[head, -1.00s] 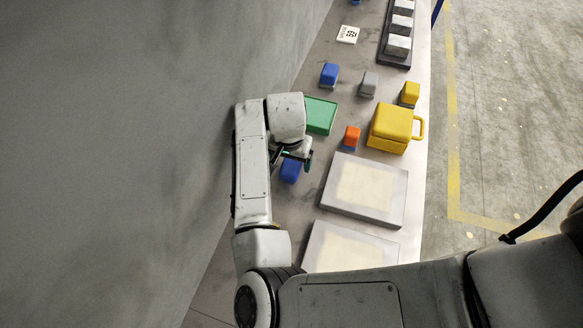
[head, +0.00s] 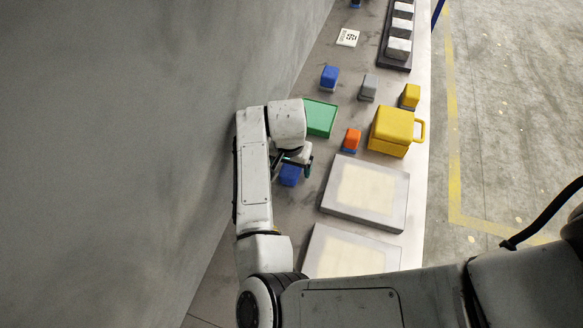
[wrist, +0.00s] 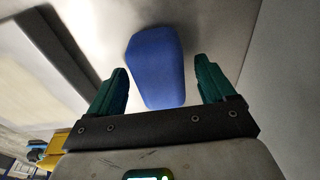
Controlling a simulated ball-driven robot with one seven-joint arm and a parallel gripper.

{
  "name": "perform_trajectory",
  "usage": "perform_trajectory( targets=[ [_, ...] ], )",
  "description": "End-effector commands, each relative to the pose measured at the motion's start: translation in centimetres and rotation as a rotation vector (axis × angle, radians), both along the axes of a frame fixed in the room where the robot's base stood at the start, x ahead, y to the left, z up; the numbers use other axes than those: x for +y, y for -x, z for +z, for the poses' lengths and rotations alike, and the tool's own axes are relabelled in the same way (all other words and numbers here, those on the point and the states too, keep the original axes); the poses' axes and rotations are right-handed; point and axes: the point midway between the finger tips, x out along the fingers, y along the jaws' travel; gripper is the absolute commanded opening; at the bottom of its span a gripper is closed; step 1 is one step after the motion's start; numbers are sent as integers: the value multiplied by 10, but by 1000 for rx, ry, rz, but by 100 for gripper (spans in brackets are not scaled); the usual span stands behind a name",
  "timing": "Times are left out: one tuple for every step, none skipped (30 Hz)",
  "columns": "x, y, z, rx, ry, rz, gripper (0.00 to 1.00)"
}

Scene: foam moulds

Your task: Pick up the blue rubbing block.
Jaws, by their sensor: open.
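A blue block (head: 290,175) sits on the table under my gripper, partly hidden by it in the head view. In the wrist view the blue block (wrist: 157,65) lies ahead of and between the two green fingers, with gaps on both sides. My gripper (wrist: 163,85) is open and empty; it also shows in the head view (head: 292,163), just above the block. A second blue block (head: 329,77) stands farther up the table. I cannot tell from the pictures which blue block is the rubbing block.
A green box (head: 320,118) lies just beyond my gripper. Two framed moulds (head: 335,205) lie nearer. A grey wall (head: 130,150) rises close on the left.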

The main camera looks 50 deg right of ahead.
Motion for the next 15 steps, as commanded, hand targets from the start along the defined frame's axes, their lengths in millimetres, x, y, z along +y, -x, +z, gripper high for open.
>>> perform_trajectory(
  targets=[
    [0,0,0,0,0,0,83],
    [0,0,0,0,0,0,83],
    [0,0,0,0,0,0,83],
    [0,0,0,0,0,0,83],
    [0,0,0,0,0,0,83],
    [0,0,0,0,0,0,79],
    [0,0,0,0,0,0,76],
    [0,0,0,0,0,0,73],
    [0,0,0,0,0,0,70],
    [0,0,0,0,0,0,67],
    [0,0,0,0,0,0,64],
    [0,0,0,0,0,0,60],
    [0,0,0,0,0,0,57],
    [0,0,0,0,0,0,54],
    [0,0,0,0,0,0,50]
  ],
)
